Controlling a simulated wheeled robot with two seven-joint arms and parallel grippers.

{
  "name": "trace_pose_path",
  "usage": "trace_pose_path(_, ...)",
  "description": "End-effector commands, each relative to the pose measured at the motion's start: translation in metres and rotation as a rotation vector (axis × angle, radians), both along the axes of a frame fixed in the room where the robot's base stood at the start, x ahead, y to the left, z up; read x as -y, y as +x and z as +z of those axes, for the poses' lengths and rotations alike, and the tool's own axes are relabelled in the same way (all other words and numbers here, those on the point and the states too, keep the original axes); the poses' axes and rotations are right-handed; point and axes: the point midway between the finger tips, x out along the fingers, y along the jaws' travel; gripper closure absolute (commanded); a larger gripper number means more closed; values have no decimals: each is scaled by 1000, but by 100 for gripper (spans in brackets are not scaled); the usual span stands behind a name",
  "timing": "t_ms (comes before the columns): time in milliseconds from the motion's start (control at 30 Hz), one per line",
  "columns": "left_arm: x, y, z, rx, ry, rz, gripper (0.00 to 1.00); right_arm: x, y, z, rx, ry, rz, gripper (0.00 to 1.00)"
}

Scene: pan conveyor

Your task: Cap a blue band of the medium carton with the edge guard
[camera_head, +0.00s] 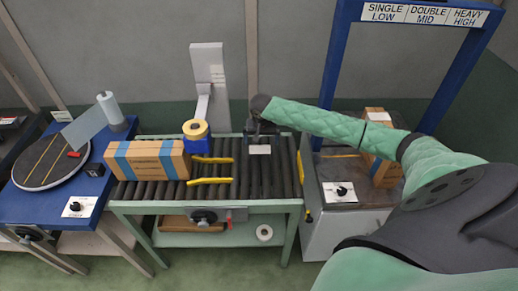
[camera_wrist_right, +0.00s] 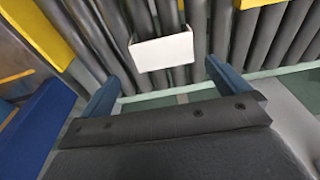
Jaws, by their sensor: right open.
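A cardboard carton with two blue bands (camera_head: 148,159) stands upright on the left part of the roller conveyor. A small white piece, which looks like the edge guard (camera_head: 260,150), lies on the rollers farther right; it also shows in the right wrist view (camera_wrist_right: 161,52). My right gripper (camera_head: 262,134) is above the rollers just behind the white piece in the head view. In the wrist view its fingers (camera_wrist_right: 165,86) are spread and empty, with the white piece ahead between them, apart from both. My left gripper is not in view.
Two yellow bars (camera_head: 210,181) lie between carton and white piece. A yellow roll (camera_head: 196,129) stands behind them. A second carton (camera_head: 377,169) stands on the right-hand station under the blue frame (camera_head: 336,55). A blue table (camera_head: 92,190) with a turntable is at left.

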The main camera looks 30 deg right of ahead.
Motion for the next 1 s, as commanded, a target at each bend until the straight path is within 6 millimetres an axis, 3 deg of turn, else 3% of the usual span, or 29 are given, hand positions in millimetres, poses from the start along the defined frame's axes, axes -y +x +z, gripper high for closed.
trace_pose_path(100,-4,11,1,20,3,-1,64,-1,1,-5,1,1,0,0)
trace_pose_path(267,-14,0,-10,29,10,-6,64,-2,1,-16,-1,0,1,0)
trace_pose_path(533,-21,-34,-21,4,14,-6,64,-3,3,-46,-1,0,1,0)
trace_pose_path(867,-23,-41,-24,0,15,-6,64,-3,4,-55,1,0,2,0)
trace_pose_path(900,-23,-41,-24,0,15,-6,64,-3,4,-55,1,0,2,2)
trace_pose_path(1000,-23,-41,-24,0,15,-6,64,-3,4,-55,1,0,2,22)
